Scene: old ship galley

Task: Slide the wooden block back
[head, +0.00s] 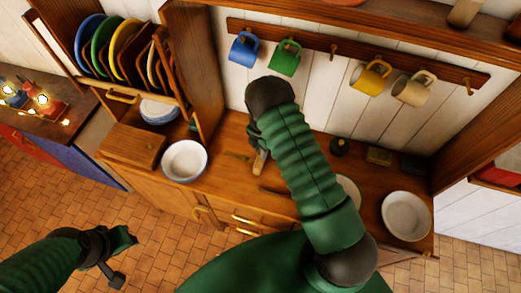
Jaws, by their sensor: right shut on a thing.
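My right arm reaches over the counter, and its wrist bends down at the back. My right gripper (256,143) is mostly hidden behind the arm. It is shut on a small pale wooden piece (259,163), probably the wooden block, of which only a short part shows just above or on the counter. I cannot tell whether it touches the counter. A larger brown wooden box-like block (133,145) sits at the counter's left end, apart from the gripper. My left gripper (122,259) is open and empty over the tiled floor, in front of the counter.
A white bowl (184,160) stands left on the counter (222,185), another bowl (406,215) at the right end. A plate is partly hidden behind my arm. Dark small items (378,156) stand at the back right. Mugs (285,58) hang above; a plate rack (118,50) stands left.

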